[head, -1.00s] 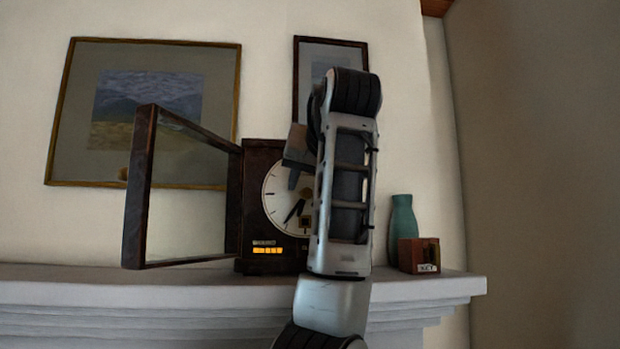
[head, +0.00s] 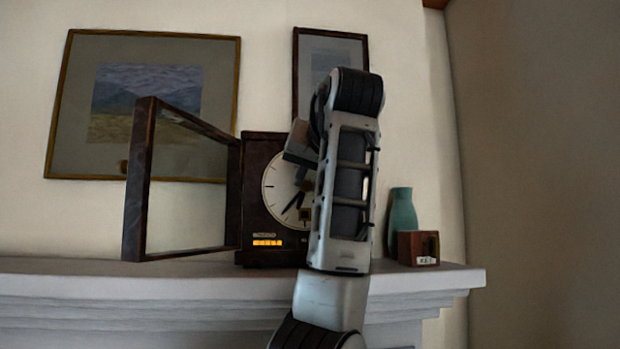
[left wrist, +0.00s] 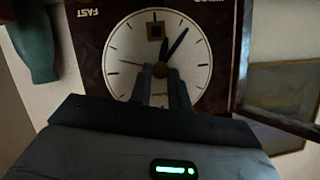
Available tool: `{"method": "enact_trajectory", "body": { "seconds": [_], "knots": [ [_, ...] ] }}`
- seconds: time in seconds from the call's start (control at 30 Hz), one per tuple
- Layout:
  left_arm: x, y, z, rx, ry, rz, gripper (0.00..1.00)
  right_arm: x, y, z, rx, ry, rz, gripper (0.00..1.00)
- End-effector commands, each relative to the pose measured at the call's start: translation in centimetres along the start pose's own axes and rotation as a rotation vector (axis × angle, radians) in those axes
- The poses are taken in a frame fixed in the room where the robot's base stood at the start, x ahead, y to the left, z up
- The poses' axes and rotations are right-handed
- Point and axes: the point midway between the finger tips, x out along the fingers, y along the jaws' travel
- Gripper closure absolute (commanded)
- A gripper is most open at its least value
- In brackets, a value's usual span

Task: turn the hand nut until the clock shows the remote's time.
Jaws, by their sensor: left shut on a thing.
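The clock (head: 256,205) stands on the mantel in a dark wooden case, its glass door (head: 187,190) swung open to the left. Its white dial (head: 277,188) is partly hidden by my left arm. I cannot make out a remote. My right gripper is not in view.
A lit orange display (head: 267,242) is low on the clock. A teal vase (head: 402,222) and a small wooden box (head: 418,248) with a label stand to the right on the mantel (head: 420,280). Two framed pictures (head: 145,105) (head: 331,60) hang behind.

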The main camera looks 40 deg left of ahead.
Motion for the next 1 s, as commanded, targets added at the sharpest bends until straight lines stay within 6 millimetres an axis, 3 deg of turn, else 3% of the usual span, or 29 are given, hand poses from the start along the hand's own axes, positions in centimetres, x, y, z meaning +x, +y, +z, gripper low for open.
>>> {"method": "enact_trajectory", "body": {
  "seconds": [0.03,0.07,0.13,0.43,0.57,0.8,1.0],
  "knots": [
    [0.0,0.0,0.0,-0.001,0.001,0.0,1.0,0.0,0.0,0.0,0.0,0.0,0.0,0.63],
    [0.0,0.0,0.0,-0.001,0.001,0.001,0.79,0.0,0.0,0.0,0.0,0.0,0.0,0.63],
    [0.0,0.0,0.0,-0.002,0.001,0.001,0.6,0.0,0.0,0.0,0.0,0.0,0.0,0.63],
    [-0.1,0.0,0.0,-0.002,0.002,0.002,0.6,0.0,-0.1,0.0,0.0,0.001,-0.001,0.63],
    [-1.1,0.0,0.0,-0.002,0.003,0.003,0.6,0.2,-0.1,0.2,0.001,0.001,-0.002,0.63],
    [-6.2,0.3,0.2,-0.001,0.007,0.01,0.6,1.1,-0.3,1.0,0.003,0.003,-0.007,0.63],
    [-11.1,0.1,0.2,0.0,0.006,0.007,0.6,1.3,-0.6,0.6,0.005,0.023,-0.017,0.63]
  ]
}}
